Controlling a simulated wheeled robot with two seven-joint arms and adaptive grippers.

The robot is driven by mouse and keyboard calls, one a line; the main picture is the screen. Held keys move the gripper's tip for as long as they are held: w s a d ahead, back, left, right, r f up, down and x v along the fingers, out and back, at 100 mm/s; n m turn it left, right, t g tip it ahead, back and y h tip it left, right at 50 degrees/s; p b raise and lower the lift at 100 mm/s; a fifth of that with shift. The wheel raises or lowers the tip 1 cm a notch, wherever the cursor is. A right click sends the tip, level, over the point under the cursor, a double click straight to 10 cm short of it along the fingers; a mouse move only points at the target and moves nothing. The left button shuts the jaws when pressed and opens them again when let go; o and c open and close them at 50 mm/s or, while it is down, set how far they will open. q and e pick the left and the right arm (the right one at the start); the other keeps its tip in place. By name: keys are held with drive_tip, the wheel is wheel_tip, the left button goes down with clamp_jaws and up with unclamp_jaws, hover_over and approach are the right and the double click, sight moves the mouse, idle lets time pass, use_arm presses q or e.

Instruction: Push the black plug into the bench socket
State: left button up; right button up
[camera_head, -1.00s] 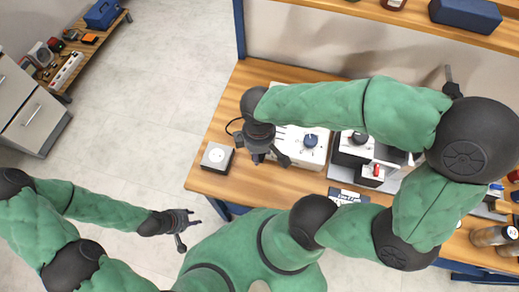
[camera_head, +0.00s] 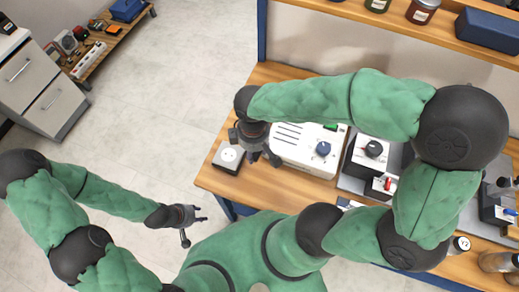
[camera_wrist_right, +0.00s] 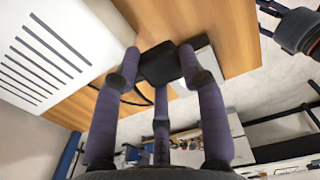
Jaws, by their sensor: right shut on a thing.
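The plug is hidden in the head view. My left gripper (camera_head: 195,222) is open and empty over the floor.
The white slotted machine (camera_head: 298,152) stands close to the right gripper. A dark device with a red knob (camera_head: 388,184) stands further right. Jars (camera_head: 423,10) and a blue box line the shelf above. The wooden bench (camera_head: 240,190) is clear in front of the socket.

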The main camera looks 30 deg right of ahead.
hover_over(229, 154)
drive_tip(key=shift+s+p, duration=0.1)
drive_tip(key=shift+p, duration=0.25)
idle(1.1)
idle(0.5)
drive_tip(key=shift+f+b, duration=0.85)
drive_tip(key=shift+f, duration=0.8)
idle(0.7)
drive_tip(key=shift+f, duration=0.35)
idle(0.8)
drive_tip(key=shift+f, duration=0.15)
idle(1.3)
drive_tip(key=o, duration=1.6)
